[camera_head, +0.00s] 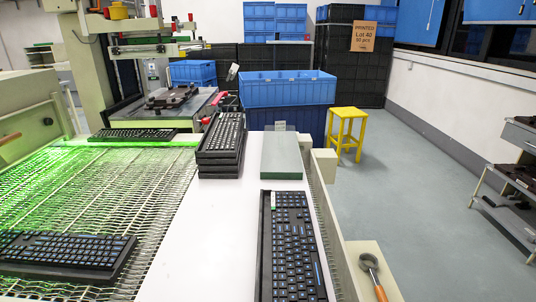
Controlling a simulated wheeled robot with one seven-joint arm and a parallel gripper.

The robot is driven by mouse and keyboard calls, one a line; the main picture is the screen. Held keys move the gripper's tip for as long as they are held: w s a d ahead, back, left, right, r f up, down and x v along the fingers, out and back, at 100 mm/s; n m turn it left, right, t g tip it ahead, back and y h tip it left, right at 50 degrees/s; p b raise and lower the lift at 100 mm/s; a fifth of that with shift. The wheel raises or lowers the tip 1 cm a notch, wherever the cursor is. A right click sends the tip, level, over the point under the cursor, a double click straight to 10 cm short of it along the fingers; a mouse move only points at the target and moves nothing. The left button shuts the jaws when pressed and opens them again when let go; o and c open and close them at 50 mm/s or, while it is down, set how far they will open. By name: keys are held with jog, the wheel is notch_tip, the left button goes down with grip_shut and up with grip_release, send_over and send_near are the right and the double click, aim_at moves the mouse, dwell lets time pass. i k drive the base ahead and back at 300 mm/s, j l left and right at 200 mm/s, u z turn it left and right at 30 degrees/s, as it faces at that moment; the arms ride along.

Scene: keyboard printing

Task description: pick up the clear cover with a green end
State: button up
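A long flat block-like piece (282,152) lies on the white table top, right of a stack of keyboards. Its top is grey-green and its near end is a darker green. It is the closest match to the clear cover with a green end, though I cannot tell whether it is clear. My gripper is not in view.
Stacked black keyboards (220,145) stand left of the block. The white table top (205,235) is bare left of the near keyboard. A green-lit mesh conveyor (110,195) bears more keyboards. Behind are a blue crate (287,90) and a yellow stool (347,117). Open floor lies right.

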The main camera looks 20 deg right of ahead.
aim_at(280, 159)
jog(key=l+u, duration=0.3)
jog(key=l, duration=0.4)
jog(key=l+u, duration=0.3)
jog(key=l, duration=0.4)
jog(key=k+l+u, duration=0.3)
jog(key=l, duration=0.4)
jog(key=i+l+u, duration=0.35)
jog(key=l, duration=0.55)
jog(key=l+u, duration=0.35)
jog(key=l, duration=0.55)
jog(key=l+u, duration=0.35)
jog(key=l, duration=0.65)
jog(key=i+l+u, duration=0.2)
jog(key=l, duration=0.25)
jog(key=i+l+u, duration=0.2)
jog(key=l, duration=0.25)
jog(key=l+u, duration=0.15)
jog(key=l, duration=0.3)
jog(key=i+l+u, duration=0.2)
jog(key=l, duration=0.25)
jog(key=k, duration=0.1)
